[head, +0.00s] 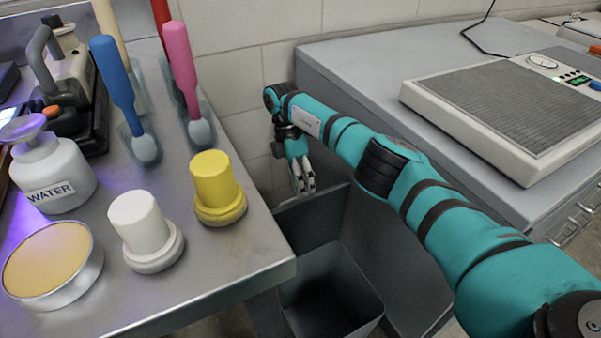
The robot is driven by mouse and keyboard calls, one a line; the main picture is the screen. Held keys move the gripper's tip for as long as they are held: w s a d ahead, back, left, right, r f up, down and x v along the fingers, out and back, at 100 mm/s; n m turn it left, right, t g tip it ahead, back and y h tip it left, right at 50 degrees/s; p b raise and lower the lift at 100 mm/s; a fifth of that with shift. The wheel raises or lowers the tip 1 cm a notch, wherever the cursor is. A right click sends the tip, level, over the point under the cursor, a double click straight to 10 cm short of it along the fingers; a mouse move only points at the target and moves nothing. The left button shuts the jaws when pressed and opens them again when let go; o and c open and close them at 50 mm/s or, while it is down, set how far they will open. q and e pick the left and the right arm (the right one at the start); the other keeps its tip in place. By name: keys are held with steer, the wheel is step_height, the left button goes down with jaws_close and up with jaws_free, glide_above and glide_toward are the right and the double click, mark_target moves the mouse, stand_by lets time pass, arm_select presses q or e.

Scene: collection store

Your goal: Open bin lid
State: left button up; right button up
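A grey bin (335,290) stands on the floor in the gap between the two tables. Its dark inside shows from above. A grey panel (312,220), seemingly its lid, stands raised at the back of the opening. My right arm reaches in from the right, and my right gripper (303,182) points down just above the panel's upper edge. Its fingertips look close together; I cannot tell whether they touch the panel or hold anything. My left gripper is out of view.
A metal table on the left holds a white knob-like piece (140,225), a yellow one (215,185), a water bottle (55,175), a round tin (52,262) and upright brushes (120,85). A scale (510,105) sits on the grey cabinet (360,65) at right.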

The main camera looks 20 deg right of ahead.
step_height(320, 180, up, 7)
stand_by(0.3)
stand_by(0.4)
